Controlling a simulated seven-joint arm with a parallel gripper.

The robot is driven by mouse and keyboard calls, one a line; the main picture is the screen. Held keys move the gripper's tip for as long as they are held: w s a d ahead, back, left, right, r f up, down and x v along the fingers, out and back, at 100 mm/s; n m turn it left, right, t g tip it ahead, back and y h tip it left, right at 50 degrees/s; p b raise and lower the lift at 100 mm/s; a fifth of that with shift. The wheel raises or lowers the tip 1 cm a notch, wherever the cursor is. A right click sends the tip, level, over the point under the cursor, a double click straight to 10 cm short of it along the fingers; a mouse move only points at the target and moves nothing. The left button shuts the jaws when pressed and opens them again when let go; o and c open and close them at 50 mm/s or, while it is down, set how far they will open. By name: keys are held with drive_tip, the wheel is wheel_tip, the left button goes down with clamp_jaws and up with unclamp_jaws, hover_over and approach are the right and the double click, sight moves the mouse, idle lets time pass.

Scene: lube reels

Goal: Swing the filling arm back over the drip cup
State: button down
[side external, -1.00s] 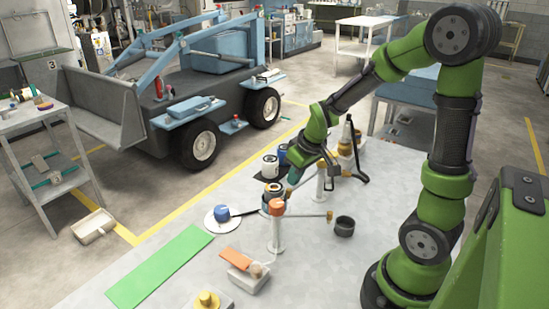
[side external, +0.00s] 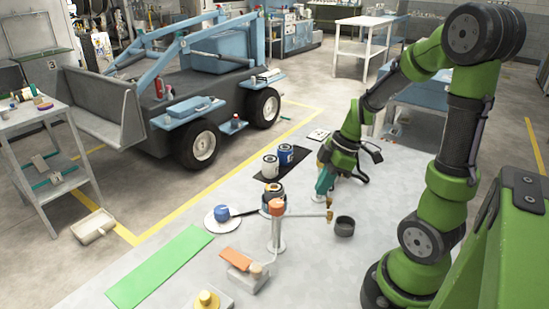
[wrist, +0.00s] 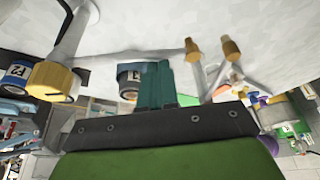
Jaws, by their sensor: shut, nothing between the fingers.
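An orange-topped white post (side external: 277,225) stands on the table in the side view. A thin filling arm (side external: 303,215) reaches right from it to a brass tip (side external: 329,216). The tip is just left of the dark round drip cup (side external: 345,226), apart from its rim in the picture. My gripper (side external: 322,190) is shut and empty, pointing down above and behind this arm, partly hiding a second white post. In the wrist view, my teal fingers (wrist: 155,88) are together. A pale horizontal arm and two brass tips (wrist: 192,50) (wrist: 232,48) show nearby. I cannot pick out the cup there.
White (side external: 270,166) and blue (side external: 286,154) cans stand on a black mat behind. A blue-capped item on a white disc (side external: 222,214) and a green strip (side external: 165,265) lie left. The table right of the cup is clear.

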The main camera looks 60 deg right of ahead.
drive_tip(key=shift+n, duration=0.8)
drive_tip(key=shift+s+d, duration=1.35)
drive_tip(key=shift+s, duration=0.3)
drive_tip(key=shift+d, duration=0.15)
